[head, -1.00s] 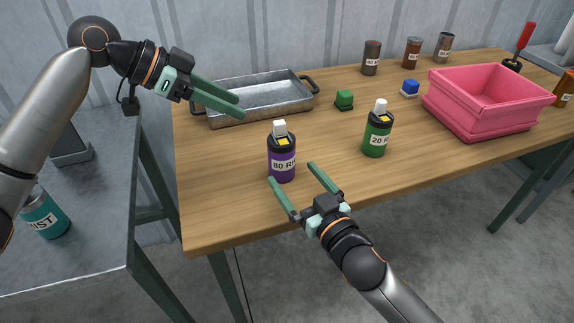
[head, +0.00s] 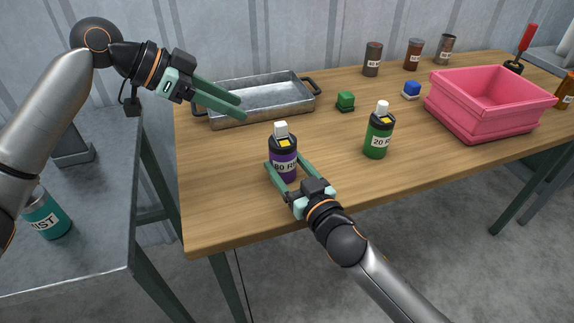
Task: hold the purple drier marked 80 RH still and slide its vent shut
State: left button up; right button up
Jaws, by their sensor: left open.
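The purple drier (head: 284,168) stands upright near the front edge of the wooden table, with "80 R" readable on its label. It has a dark top, a yellow patch and a white piece (head: 281,130) on top. My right gripper (head: 284,161) reaches in from the front, with one finger on each side of the drier's body. I cannot tell whether both fingers touch it. My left gripper (head: 241,106) is open and empty, above the front of the grey metal tray, behind and left of the drier. The vent's position is too small to judge.
A green drier marked 20 (head: 378,137) stands to the right. The metal tray (head: 285,109) lies behind. Green (head: 345,101) and blue (head: 411,90) blocks and a pink bin (head: 480,115) are further right. Several dark containers stand at the back. The table left of the drier is clear.

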jog(key=c, duration=0.9)
jog(key=shift+c, duration=0.2)
